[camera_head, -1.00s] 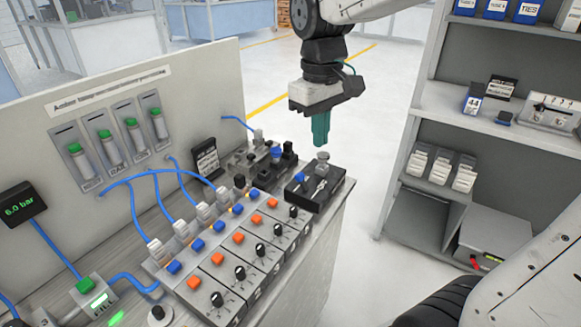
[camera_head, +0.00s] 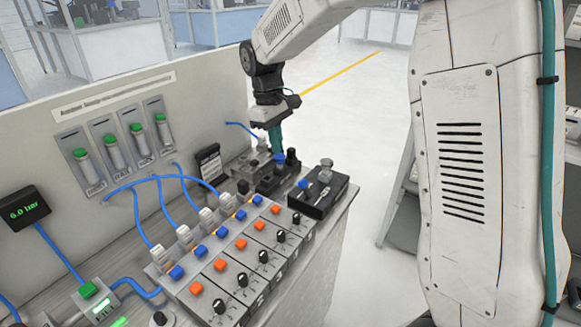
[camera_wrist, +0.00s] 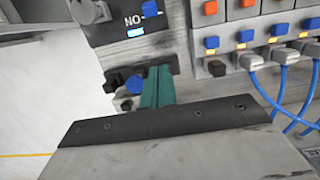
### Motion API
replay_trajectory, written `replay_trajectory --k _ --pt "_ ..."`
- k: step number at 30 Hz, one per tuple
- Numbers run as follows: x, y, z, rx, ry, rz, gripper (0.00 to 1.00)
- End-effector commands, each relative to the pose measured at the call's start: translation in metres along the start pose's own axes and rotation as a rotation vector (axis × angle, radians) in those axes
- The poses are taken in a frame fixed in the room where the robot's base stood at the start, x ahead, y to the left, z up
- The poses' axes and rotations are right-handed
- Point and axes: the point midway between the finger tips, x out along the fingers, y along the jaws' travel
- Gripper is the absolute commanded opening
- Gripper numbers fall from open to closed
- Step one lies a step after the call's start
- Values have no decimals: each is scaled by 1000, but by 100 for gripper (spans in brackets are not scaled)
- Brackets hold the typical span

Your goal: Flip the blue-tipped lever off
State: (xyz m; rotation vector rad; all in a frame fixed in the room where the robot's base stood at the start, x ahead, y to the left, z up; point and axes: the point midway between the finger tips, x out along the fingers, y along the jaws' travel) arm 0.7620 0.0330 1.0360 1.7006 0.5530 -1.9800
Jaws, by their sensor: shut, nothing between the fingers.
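A blue-tipped lever (camera_head: 279,159) stands on a dark block (camera_head: 264,182) at the far end of the bench, beside black-tipped ones. In the wrist view its round blue tip (camera_wrist: 135,85) lies just left of my fingers; I cannot tell whether they touch. My gripper (camera_head: 276,150) has teal fingers, shut and empty, pointing down over the dark block. In the wrist view my gripper (camera_wrist: 158,72) hides part of the block.
A row of modules with blue and orange buttons (camera_head: 240,243) and black knobs fills the bench front. Blue hoses (camera_head: 187,190) loop behind it. An upright panel (camera_head: 100,115) stands at the back left, with a small black sign (camera_head: 208,162) close to the dark block.

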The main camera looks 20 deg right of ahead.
Motion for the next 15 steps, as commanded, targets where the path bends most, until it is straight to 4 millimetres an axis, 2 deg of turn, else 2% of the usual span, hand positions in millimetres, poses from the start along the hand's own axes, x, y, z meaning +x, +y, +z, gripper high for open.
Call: replay_trajectory --k 5,15 --pt "21 0 1 0 -4 -2 0" --pt "94 -1 1 0 -5 -2 0"
